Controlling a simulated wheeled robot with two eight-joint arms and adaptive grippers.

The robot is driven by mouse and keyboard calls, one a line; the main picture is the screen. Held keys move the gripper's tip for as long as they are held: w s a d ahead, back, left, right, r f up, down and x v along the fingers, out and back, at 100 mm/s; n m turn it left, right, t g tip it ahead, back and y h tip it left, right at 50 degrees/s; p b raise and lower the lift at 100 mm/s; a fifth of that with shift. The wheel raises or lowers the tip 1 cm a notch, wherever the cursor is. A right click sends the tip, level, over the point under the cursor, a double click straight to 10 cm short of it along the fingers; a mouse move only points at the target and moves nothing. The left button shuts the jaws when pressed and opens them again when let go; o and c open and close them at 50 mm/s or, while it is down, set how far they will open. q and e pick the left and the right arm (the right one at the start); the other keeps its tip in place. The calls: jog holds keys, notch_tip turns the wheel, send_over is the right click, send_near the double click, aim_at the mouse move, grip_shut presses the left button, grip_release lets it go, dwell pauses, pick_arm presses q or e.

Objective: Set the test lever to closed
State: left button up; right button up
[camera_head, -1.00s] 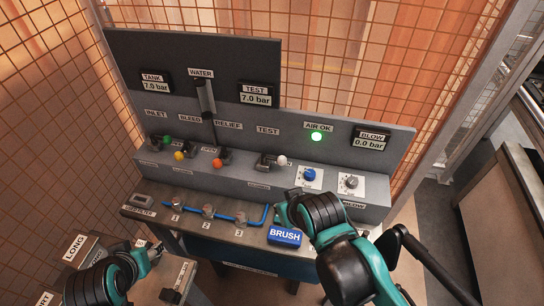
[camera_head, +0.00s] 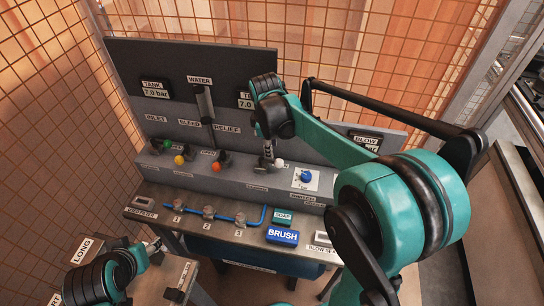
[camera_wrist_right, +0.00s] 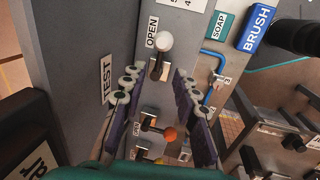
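The test lever (camera_head: 279,163) has a white ball knob and sits on the grey panel ledge. In the right wrist view its knob (camera_wrist_right: 164,41) points toward an OPEN label (camera_wrist_right: 152,32). My right gripper (camera_wrist_right: 155,95) is open there, with one finger on each side of the lever's line; the knob lies beyond the fingertips, and contact does not show. In the head view my right gripper (camera_head: 268,150) hangs just left of the knob, and my arm hides the TEST label. My left gripper (camera_head: 155,246) is low at the left; its finger gap is unclear.
Orange (camera_head: 217,163), yellow (camera_head: 179,159) and green (camera_head: 168,143) knobbed levers stand left of the test lever. A blue dial (camera_head: 306,176) is close on its right. A blue BRUSH block (camera_head: 283,236) and SOAP block (camera_head: 283,215) lie on the bench below.

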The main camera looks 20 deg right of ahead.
aim_at(271, 162)
jog(key=f, duration=0.2)
jog(key=f+b, duration=0.1)
jog(key=f, duration=0.2)
jog(key=w+f+b, duration=0.1)
jog(key=f, duration=0.1)
jog(key=shift+d+f, duration=0.2)
jog(key=shift+d, duration=0.2)
jog(key=shift+c, duration=0.4)
grip_shut()
